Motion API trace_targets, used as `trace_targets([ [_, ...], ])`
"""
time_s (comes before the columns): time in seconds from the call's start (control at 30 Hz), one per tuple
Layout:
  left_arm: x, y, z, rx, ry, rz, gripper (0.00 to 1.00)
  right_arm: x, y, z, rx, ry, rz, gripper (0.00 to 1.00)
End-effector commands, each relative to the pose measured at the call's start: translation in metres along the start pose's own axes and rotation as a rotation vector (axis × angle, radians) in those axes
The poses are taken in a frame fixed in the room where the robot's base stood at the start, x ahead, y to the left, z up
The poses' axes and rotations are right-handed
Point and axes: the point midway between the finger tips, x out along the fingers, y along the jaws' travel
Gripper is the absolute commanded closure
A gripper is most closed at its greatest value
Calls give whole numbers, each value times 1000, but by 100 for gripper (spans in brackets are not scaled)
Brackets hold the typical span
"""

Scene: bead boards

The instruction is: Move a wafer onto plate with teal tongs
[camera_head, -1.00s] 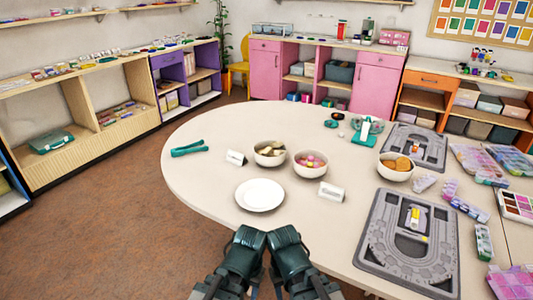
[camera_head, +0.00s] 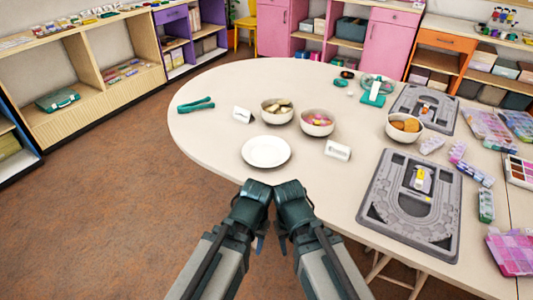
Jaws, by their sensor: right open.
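The teal tongs (camera_head: 196,105) lie on the left of the round table. An empty white plate (camera_head: 266,152) sits near the table's front edge. Three white bowls stand behind it: one with pale pieces (camera_head: 277,111), one with pink and yellow pieces (camera_head: 317,123), and one with orange-brown pieces (camera_head: 405,126). I cannot tell for sure which pieces are wafers. My left gripper (camera_head: 252,205) and right gripper (camera_head: 292,205) are side by side in front of the plate, apart from it. The right is open and holds nothing visible; the left's jaws are unclear.
Small white cards (camera_head: 242,115) (camera_head: 338,150) stand by the bowls. Grey bead boards (camera_head: 411,203) (camera_head: 426,107), a teal scale (camera_head: 376,90) and bead boxes (camera_head: 512,251) fill the right side. The table is clear between the tongs and plate.

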Motion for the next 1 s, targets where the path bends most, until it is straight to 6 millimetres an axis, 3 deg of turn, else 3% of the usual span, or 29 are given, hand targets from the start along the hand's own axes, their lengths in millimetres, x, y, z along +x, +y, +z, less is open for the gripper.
trace_targets([
  [0.2,-4,0,0,0,0,0,50,-4,0,0,0,0,0,50],
  [0.37,-24,-2,1,0,0,0,50,-24,2,1,0,0,0,50],
  [0.57,-76,-7,4,0,0,0,50,-76,7,4,0,0,0,50],
  [0.8,-154,-15,9,-1,0,0,50,-154,15,9,1,0,0,50],
  [0.9,-177,-17,10,-1,0,0,50,-177,17,10,1,0,0,50],
  [1.0,-187,-18,11,-1,0,0,50,-187,18,11,1,0,0,50],
])
